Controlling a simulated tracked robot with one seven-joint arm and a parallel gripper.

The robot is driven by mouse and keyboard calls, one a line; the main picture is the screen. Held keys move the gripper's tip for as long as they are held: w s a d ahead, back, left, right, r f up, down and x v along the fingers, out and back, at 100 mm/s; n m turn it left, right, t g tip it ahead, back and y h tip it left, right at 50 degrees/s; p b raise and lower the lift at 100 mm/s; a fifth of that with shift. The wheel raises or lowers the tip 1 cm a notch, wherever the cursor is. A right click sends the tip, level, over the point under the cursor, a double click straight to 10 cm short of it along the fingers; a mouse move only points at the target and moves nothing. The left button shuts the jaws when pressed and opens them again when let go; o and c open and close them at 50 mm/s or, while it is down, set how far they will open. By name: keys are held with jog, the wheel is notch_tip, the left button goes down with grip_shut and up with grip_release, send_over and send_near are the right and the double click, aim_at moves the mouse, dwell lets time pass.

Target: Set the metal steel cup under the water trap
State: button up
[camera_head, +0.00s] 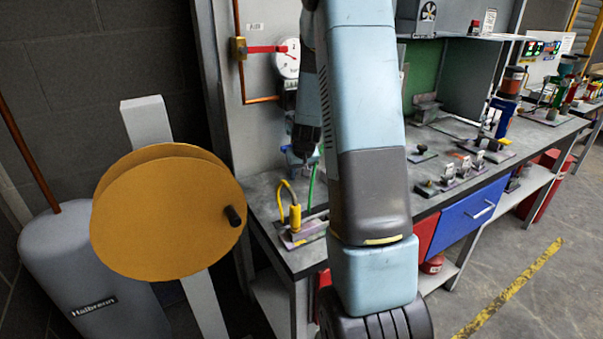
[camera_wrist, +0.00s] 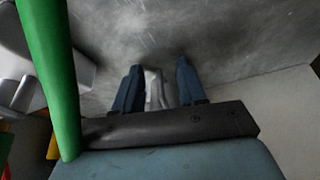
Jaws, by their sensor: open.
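My gripper is at the left end of the bench in the head view (camera_head: 300,160), low near the worktop and partly hidden by my arm. In the wrist view my gripper (camera_wrist: 157,82) is open, with its two dark blue fingers apart. A narrow silvery metal piece (camera_wrist: 154,88) shows between them, possibly the steel cup; its full shape is hidden. I cannot tell whether the fingers touch it. The steel cup cannot be made out in the head view. A small fitting (camera_head: 289,95) hangs below the round gauge and may be the water trap; my arm partly covers it.
A green hose (camera_wrist: 50,70) crosses the left of the wrist view, close to my gripper. A yellow fitting (camera_head: 295,215) stands at the bench's left end. The gauge (camera_head: 288,58) is on the panel behind. An orange reel (camera_head: 165,215) stands left of the bench.

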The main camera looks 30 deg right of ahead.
jog(key=shift+w+a+r, duration=0.1)
jog(key=shift+r, duration=0.55)
jog(key=v, duration=1.2)
jog(key=shift+s, duration=0.5)
jog(key=shift+r, duration=0.15)
